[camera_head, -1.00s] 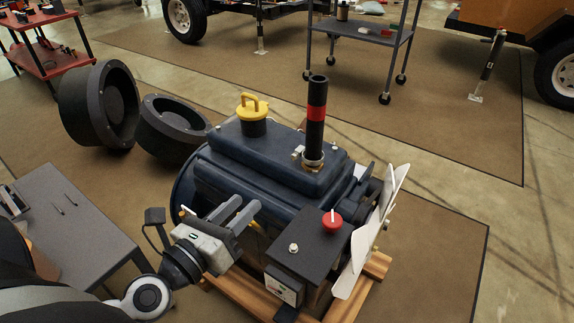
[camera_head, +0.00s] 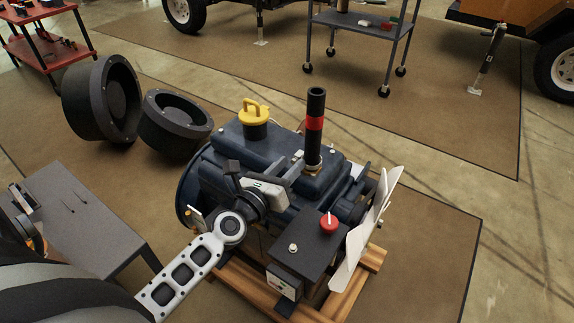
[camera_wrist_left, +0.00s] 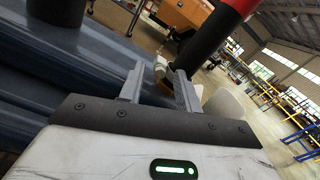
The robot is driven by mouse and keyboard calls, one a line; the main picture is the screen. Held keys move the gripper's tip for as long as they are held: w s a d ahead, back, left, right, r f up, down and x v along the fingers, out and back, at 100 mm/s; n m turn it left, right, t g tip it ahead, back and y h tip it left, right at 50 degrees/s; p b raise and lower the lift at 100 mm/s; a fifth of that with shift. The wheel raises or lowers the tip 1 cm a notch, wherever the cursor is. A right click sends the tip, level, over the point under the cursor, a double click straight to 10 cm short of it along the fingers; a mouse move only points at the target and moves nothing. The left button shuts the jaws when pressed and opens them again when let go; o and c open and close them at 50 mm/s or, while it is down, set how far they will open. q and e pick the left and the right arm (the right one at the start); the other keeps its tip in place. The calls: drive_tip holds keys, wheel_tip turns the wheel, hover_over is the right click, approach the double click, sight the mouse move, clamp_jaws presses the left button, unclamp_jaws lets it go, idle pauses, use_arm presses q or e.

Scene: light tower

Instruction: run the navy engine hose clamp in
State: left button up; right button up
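The navy engine (camera_head: 240,158) stands on a wooden pallet (camera_head: 225,285). The metal hose clamp (camera_head: 313,166) is around the hose's foot, partly hidden by my fingers in the head view. My left gripper (camera_head: 294,162) is just left of the clamp, low over the engine top. In the left wrist view its two fingers (camera_wrist_left: 160,85) are apart, with the clamp's pale screw part (camera_wrist_left: 160,67) showing beyond and between them. I cannot tell if they touch it. My right gripper is not in view.
A yellow-handled cap (camera_head: 255,112) stands on the engine left of the hose. A black box with a red knob (camera_head: 328,222) and a white fan (camera_head: 365,235) are at the right. A grey table (camera_head: 80,220) is at the left.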

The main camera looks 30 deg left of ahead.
use_arm(q)
clamp_jaws()
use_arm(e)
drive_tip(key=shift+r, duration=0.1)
use_arm(q)
drive_tip(key=m, duration=0.4)
drive_tip(key=shift+m, duration=1.4)
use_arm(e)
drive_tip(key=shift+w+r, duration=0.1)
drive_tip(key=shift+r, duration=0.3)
